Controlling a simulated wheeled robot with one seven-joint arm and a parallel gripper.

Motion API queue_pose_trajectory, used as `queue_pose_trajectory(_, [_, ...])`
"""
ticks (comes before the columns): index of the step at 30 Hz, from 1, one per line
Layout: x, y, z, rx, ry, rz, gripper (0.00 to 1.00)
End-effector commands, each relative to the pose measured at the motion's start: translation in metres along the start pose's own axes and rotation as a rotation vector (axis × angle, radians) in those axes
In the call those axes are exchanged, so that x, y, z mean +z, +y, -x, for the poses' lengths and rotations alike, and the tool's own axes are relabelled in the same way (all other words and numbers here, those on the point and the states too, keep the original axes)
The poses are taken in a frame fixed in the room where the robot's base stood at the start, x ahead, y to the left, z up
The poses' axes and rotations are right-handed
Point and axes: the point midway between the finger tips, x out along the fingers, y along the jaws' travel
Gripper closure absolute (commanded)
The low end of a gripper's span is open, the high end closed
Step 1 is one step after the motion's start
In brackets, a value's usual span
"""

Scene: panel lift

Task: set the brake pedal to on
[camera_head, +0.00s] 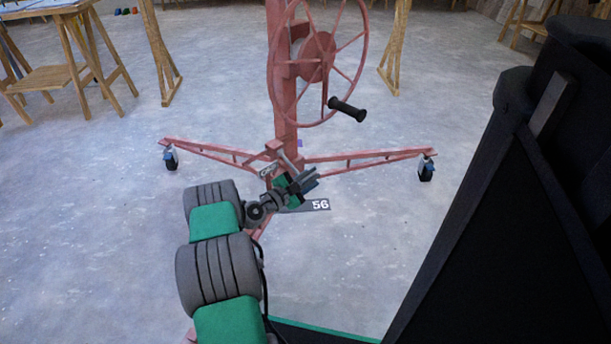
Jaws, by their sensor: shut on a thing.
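The red panel lift (285,95) stands ahead on its splayed legs, with a large spoked wheel and a black crank handle (347,109) on its mast. My gripper (308,182) is low at the foot of the mast, in front of the hub where the legs meet. It is shut on a part there, which I take to be the brake pedal; the jaws and wrist mostly hide it. The pedal's on or off position cannot be read from this view.
Casters (170,159) and (426,171) end the side legs. Wooden trestles (160,50) and a table stand behind. A large black object (510,220) fills the right. Floor between is clear.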

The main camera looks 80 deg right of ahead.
Motion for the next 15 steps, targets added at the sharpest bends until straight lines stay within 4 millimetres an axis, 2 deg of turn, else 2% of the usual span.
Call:
queue_pose_trajectory(1, [0.0031, -0.0071, 0.0006, -0.011, -0.008, -0.014, 1.00])
queue_pose_trajectory(7, [0.0036, -0.0076, 0.0007, -0.012, -0.010, -0.014, 1.00])
queue_pose_trajectory(8, [0.0036, -0.0077, 0.0007, -0.013, -0.010, -0.014, 0.85])
queue_pose_trajectory(13, [0.0027, -0.0054, 0.0001, -0.009, -0.007, -0.010, 0.71])
queue_pose_trajectory(15, [0.0020, -0.0040, -0.0004, -0.007, -0.006, -0.008, 0.69])
